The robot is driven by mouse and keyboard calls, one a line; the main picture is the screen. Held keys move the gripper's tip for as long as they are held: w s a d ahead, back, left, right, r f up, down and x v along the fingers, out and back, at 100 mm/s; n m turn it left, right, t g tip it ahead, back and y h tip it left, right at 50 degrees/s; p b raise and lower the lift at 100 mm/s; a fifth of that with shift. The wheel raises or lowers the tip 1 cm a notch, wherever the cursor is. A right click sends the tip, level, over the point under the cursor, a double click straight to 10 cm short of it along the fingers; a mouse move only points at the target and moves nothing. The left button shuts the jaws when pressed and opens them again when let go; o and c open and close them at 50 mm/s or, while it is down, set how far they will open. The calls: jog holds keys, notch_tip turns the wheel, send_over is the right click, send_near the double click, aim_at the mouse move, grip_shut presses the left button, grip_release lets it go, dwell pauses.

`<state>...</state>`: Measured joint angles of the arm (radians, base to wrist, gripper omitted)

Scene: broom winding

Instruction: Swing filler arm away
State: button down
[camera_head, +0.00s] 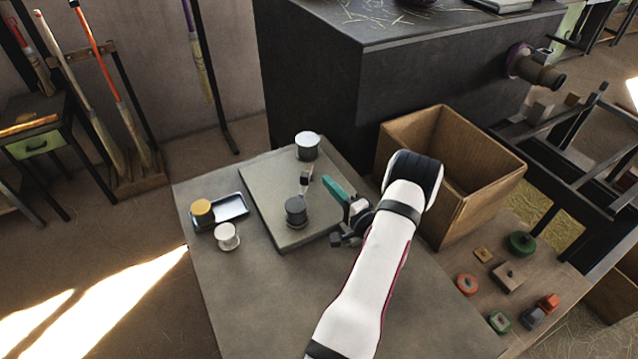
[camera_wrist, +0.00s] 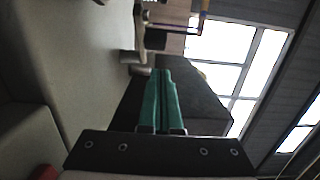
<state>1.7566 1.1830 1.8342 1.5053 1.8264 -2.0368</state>
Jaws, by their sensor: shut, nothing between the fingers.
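A grey plate (camera_head: 270,190) lies on the table. On it stand a dark cylinder with a pale top (camera_head: 307,147) at the back and a dark round post (camera_head: 296,211) nearer the front. A small arm-like part (camera_head: 304,184), pale with a dark block, sits between them; it seems to be the filler arm. My gripper (camera_head: 326,180) is right of this part, with its teal fingers apart from it. In the wrist view the teal fingers (camera_wrist: 161,72) are pressed together with nothing between them. Beyond them are blurred pale and dark parts that I cannot identify.
Left of the plate are a small tray (camera_head: 232,207), a yellow-topped spool (camera_head: 202,212) and a white spool (camera_head: 227,237). An open cardboard box (camera_head: 480,185) stands right of my arm. A dark cabinet (camera_head: 400,75) rises behind. The table's front left is clear.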

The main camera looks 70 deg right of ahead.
aim_at(301, 191)
jog(key=shift+w+a, duration=0.15)
jog(key=shift+w, duration=1.3)
jog(key=shift+w+a, duration=0.25)
jog(key=shift+w, duration=0.15)
jog(key=shift+w+a, duration=0.3)
jog(key=shift+w, duration=0.45)
jog(key=shift+w+a, duration=0.15)
jog(key=shift+w, duration=0.9)
jog(key=v, duration=1.5)
jog(key=shift+s+a, duration=0.25)
